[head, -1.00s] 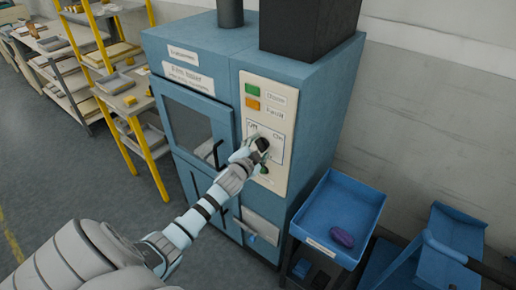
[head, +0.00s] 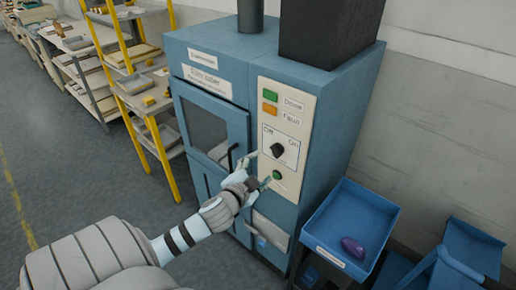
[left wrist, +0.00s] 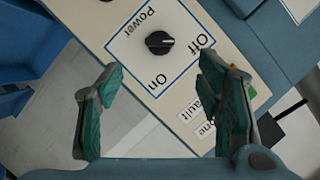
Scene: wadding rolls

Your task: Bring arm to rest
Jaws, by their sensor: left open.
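The blue machine (head: 207,170) has a cream control panel (head: 286,125) with a black knob (head: 278,150) between the words "Off" and "On". In the left wrist view the knob (left wrist: 159,42) shows whole, its pale mark pointing toward the "Off" side. My right gripper is out of view.
A blue tray (head: 390,215) with a purple item (head: 353,246) stands right of the machine. A yellow-framed shelf (head: 165,165) stands to its left. A black door handle (head: 232,152) sticks out near my left gripper. Open floor (head: 80,190) lies at left.

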